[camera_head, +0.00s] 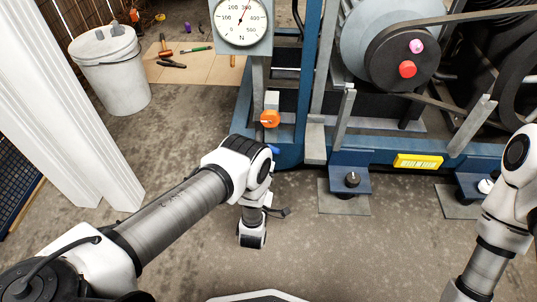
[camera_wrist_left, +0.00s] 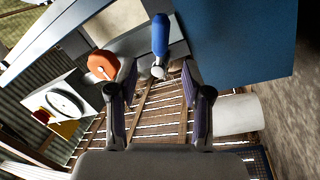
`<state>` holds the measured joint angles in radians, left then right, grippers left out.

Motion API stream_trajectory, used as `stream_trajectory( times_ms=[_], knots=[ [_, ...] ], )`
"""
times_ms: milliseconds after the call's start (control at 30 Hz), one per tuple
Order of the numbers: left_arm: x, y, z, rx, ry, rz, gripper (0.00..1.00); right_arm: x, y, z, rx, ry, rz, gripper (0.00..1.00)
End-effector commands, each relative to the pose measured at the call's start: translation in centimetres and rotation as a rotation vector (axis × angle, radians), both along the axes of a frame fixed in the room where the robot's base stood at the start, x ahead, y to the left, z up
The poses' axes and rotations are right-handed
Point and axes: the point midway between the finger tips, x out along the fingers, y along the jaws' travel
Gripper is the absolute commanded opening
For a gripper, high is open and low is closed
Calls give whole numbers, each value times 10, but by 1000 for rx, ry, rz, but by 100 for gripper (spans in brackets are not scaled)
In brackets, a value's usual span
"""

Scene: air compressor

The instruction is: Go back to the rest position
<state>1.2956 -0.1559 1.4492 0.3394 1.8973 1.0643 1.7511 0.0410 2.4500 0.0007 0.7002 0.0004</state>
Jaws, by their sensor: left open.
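My left arm reaches in from the left in the head view, in front of the compressor's blue frame (camera_head: 307,80). My left gripper (camera_wrist_left: 158,90) shows in the left wrist view with its two fingers apart and nothing between them; the head view does not show the fingers clearly. A blue handle (camera_wrist_left: 160,35) lies beyond the fingertips, apart from them, and its tip (camera_head: 274,150) peeks out beside my wrist in the head view. An orange knob (camera_head: 269,118) is just above it, also seen in the left wrist view (camera_wrist_left: 103,65). My right arm stands at the right edge, its gripper out of view.
A round gauge (camera_head: 241,20) is above the knob. The compressor's pulley (camera_head: 403,58) and belt fill the upper right. A white bucket (camera_head: 110,72), a cardboard sheet (camera_head: 222,68) with tools and a white column (camera_head: 75,110) are at left. The floor in front is clear.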

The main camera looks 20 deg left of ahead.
Motion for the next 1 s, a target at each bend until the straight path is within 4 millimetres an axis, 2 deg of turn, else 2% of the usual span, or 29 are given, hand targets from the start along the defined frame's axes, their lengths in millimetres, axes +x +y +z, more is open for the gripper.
stream_trajectory(
  times_ms=[100,200,767,867,967,1000],
  knots=[
    [-22,-5,-5,-1,2,-2,50,0,0,0,0,0,0,80],
    [-31,-6,-5,0,1,-1,50,0,0,0,0,0,0,80],
    [-31,-6,-2,-1,-6,-1,50,0,0,1,0,0,0,80],
    [-20,-4,16,0,-32,3,50,0,0,6,0,0,0,80],
    [-1,7,50,7,-76,20,50,0,0,14,0,0,0,80],
    [5,15,68,13,-85,30,50,0,0,19,0,0,0,80]
  ],
)
